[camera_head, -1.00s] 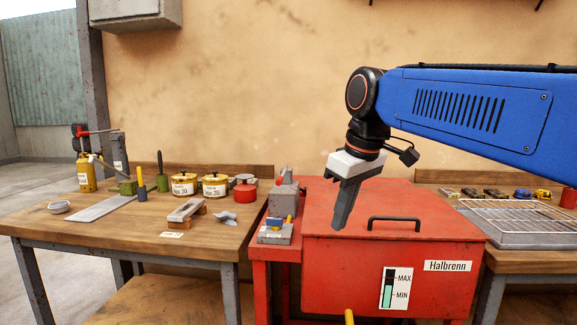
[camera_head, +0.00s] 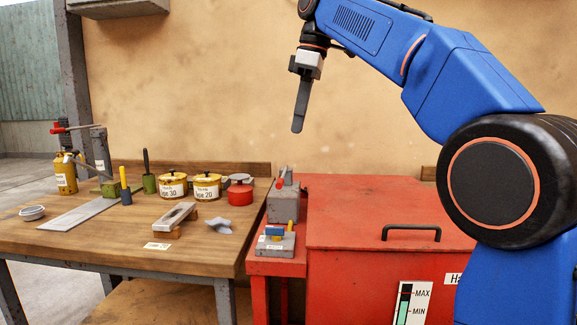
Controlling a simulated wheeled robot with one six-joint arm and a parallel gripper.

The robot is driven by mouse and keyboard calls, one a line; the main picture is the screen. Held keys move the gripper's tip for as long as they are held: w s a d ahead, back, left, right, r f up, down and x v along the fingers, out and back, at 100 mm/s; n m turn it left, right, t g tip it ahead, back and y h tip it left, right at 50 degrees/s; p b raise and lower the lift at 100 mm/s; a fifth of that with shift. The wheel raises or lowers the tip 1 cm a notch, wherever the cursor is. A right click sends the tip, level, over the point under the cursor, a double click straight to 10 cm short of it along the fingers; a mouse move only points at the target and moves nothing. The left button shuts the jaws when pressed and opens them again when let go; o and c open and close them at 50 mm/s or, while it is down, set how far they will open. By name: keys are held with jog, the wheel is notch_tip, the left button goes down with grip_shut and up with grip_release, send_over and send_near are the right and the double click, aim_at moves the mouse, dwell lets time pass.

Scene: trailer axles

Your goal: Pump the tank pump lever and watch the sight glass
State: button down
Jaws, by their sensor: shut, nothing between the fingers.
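The red tank (camera_head: 350,273) stands right of the wooden workbench, its closed lid carrying a dark handle (camera_head: 411,231). On its front, the sight glass (camera_head: 403,304) sits on a white plate marked MAX and MIN; its lower end is cut off. The green liquid in it appears to stand between the two marks, nearer MAX. My gripper (camera_head: 299,125) is shut and empty, pointing down in the air above the tank's back left, touching nothing. I cannot make out the pump lever; the lower front of the tank is out of view.
A grey block (camera_head: 285,203) with a red-tipped part and a small grey fixture (camera_head: 275,243) stand beside the lid. The workbench (camera_head: 120,250) holds yellow cans (camera_head: 173,186), a red pot (camera_head: 240,192), and tools. My blue arm covers the tank's right side.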

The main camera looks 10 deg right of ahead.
aim_at(281, 181)
jog(key=shift+w+a+r+n, duration=0.25)
jog(key=shift+w+r+n, duration=0.1)
jog(key=shift+w, duration=0.3)
jog(key=shift+w+a+r+n, duration=0.25)
jog(key=shift+w+r, duration=0.1)
jog(key=shift+w, duration=0.3)
jog(key=shift+f, duration=0.1)
jog(key=x, duration=1.3)
jog(key=shift+s+f, duration=0.15)
jog(key=shift+f, duration=0.2)
jog(key=shift+s+a+f+t, duration=0.15)
jog(key=shift+f+t, duration=0.15)
jog(key=shift+f, duration=0.3)
jog(key=shift+s+d+f+t, duration=0.15)
jog(key=shift+f+t, duration=0.15)
jog(key=shift+f, duration=0.3)
jog(key=shift+t+h, duration=0.3)
jog(key=shift+t, duration=0.4)
notch_tip(281, 181, down, 5)
jog(key=shift+r, duration=0.15)
